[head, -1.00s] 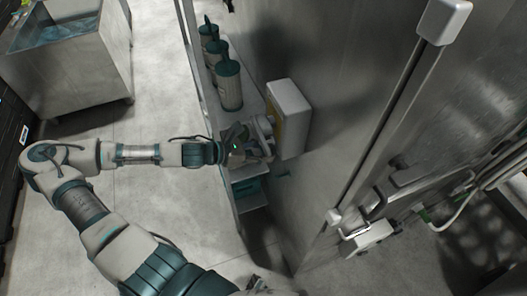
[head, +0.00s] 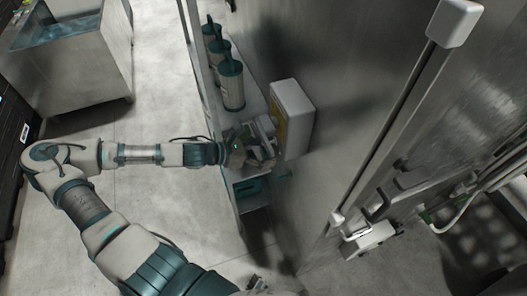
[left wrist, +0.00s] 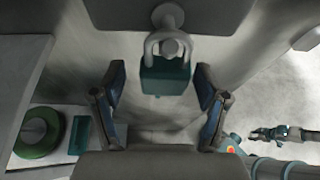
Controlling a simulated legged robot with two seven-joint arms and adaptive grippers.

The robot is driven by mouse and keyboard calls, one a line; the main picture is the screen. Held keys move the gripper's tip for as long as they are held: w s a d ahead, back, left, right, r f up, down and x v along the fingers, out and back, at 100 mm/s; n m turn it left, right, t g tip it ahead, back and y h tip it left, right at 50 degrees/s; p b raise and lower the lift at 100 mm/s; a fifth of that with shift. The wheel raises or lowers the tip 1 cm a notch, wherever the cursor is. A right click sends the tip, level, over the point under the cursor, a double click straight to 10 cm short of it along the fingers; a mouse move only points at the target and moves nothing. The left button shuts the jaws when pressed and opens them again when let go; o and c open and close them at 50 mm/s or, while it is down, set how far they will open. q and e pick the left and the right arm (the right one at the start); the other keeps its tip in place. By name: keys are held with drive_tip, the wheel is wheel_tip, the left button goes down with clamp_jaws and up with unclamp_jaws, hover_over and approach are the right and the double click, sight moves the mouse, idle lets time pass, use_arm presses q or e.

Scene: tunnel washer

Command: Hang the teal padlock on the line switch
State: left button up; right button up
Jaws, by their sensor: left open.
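The teal padlock (left wrist: 165,80) shows in the left wrist view, with its pale shackle upward. The shackle arches around a pale round knob (left wrist: 170,47) below a grey round mount (left wrist: 168,16); it looks hung there, though contact is hard to tell. My left gripper (left wrist: 160,68) is open, one finger on each side of the padlock, with gaps to both. In the head view my left gripper (head: 252,147) is beside the pale, yellow-faced wall box (head: 293,110); the padlock is not distinguishable there. A small gripper-like part (left wrist: 268,133) at lower right may be my right gripper.
Several teal-and-white canisters (head: 231,82) stand on the shelf beside the wall. A green round object (left wrist: 38,132) and a teal piece (left wrist: 83,134) lie left of the gripper. A steel rail (head: 395,125) runs along the metal wall. Open floor (head: 150,215) lies left.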

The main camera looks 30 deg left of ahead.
use_arm(q)
drive_tip(key=shift+s+a+r, duration=0.15)
drive_tip(key=shift+s+r, duration=0.25)
drive_tip(key=shift+r, duration=0.05)
drive_tip(key=f+v, duration=0.1)
drive_tip(key=v, duration=1)
drive_tip(key=w+d+f+n+y, duration=0.1)
drive_tip(key=w+d+f+n, duration=0.1)
drive_tip(key=d+f+n, duration=0.55)
drive_tip(key=w+d+f+n+y, duration=0.1)
drive_tip(key=w+d+f+n, duration=0.2)
drive_tip(key=d+f+n, duration=0.45)
drive_tip(key=s+a+f+n+g+y, duration=0.2)
drive_tip(key=s+f+n+g+y, duration=0.1)
drive_tip(key=s+f+n, duration=0.8)
drive_tip(key=s+a+f+n+g+y, duration=0.3)
drive_tip(key=s+f+n, duration=0.35)
drive_tip(key=n, duration=0.85)
drive_tip(key=s+f+g, duration=0.2)
drive_tip(key=s+f, duration=0.1)
drive_tip(key=f, duration=2.5)
drive_tip(key=s+a+f+g, duration=0.1)
drive_tip(key=s+f, duration=1.3)
drive_tip(key=s, duration=0.1)
drive_tip(key=shift+a+f+n+y, duration=0.2)
drive_tip(key=shift+a+n+y, duration=0.1)
drive_tip(key=shift+y, duration=0.1)
